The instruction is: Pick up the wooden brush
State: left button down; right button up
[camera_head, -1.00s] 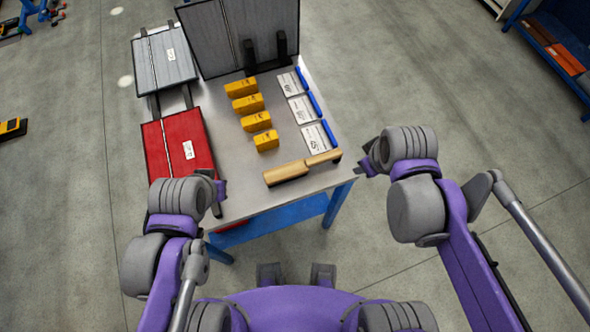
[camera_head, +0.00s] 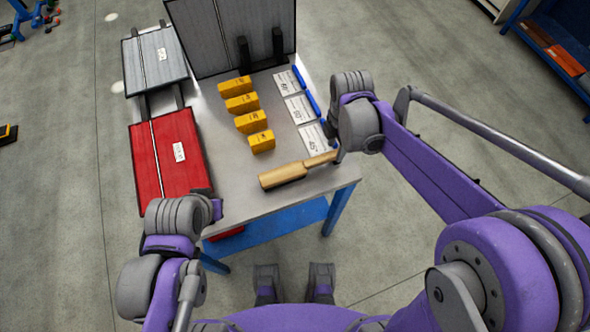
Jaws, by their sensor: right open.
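The wooden brush (camera_head: 283,175) lies near the front edge of the metal table (camera_head: 232,203). Its thick block is on the left and its thinner handle points right. My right gripper (camera_head: 335,140) is open at the table's right edge, close to the handle's end. The wrist hides most of its fingers, and I cannot tell whether they touch the handle. My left gripper (camera_head: 216,210) is at the table's front left corner, away from the brush; its fingers are too small and turned away to read.
Several yellow blocks (camera_head: 261,141) stand in a row behind the brush. White cards (camera_head: 313,138) with blue pens lie along the right side. A red panel (camera_head: 168,150) and a grey panel (camera_head: 156,60) lie at left. A large dark panel (camera_head: 205,38) stands at the back.

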aim_at(336, 152)
notch_tip(336, 152, down, 5)
jog(key=shift+w+d+f, duration=0.1)
jog(key=shift+d+f, duration=0.05)
jog(key=shift+f, duration=0.05)
grip_shut()
dwell(0.3)
